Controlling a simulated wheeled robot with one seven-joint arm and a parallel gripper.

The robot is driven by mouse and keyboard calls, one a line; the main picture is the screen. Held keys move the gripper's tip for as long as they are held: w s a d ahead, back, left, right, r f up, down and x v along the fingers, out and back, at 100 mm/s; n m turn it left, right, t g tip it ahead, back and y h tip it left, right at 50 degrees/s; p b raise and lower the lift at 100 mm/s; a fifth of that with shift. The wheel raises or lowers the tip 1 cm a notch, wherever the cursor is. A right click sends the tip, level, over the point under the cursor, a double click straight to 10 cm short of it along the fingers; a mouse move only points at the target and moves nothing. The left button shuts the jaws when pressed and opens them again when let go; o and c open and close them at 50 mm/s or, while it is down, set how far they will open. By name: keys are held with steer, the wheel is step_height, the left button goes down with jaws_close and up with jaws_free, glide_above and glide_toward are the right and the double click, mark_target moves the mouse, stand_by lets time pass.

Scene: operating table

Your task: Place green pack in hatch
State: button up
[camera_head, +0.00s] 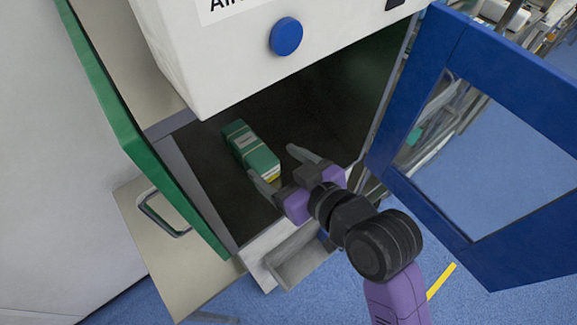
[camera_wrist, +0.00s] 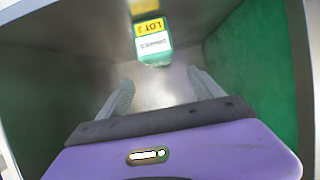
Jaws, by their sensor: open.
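The green pack (camera_head: 250,148) has a white label and a yellow end. It lies on the dark floor inside the open hatch (camera_head: 215,190). In the wrist view the green pack (camera_wrist: 151,40) is beyond my fingertips, with its yellow and white labels showing. My gripper (camera_head: 273,162) is open at the hatch's front opening. In the head view its left finger is close to the pack's near end; I cannot tell whether they touch. In the wrist view nothing is between the two fingers (camera_wrist: 160,88).
A blue-framed door (camera_head: 405,190) stands open on the right. A green-edged panel (camera_head: 125,130) bounds the left side. A white housing with a blue round button (camera_head: 286,36) overhangs the hatch. A grey tray-like ledge (camera_head: 300,262) is below the opening.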

steer(key=shift+s, duration=0.1)
steer(key=s+d+f+m+t+h, duration=0.2)
steer(key=s+d+f+m+h, duration=0.35)
steer(key=s+d, duration=0.7)
steer(key=s+d+r, duration=0.1)
steer(key=s+d, duration=0.1)
steer(key=s, duration=0.3)
steer(key=s+d+r+m+t+h, duration=0.1)
steer(key=s+d, duration=0.1)
steer(key=s, duration=0.4)
steer(key=s+d+r+h, duration=0.1)
steer(key=s+d, duration=0.1)
steer(key=s, duration=0.3)
steer(key=shift+s+d+r+t, duration=0.15)
steer(key=shift+s+d+t, duration=0.15)
steer(key=shift+s+d, duration=0.1)
steer(key=shift+c, duration=0.5)
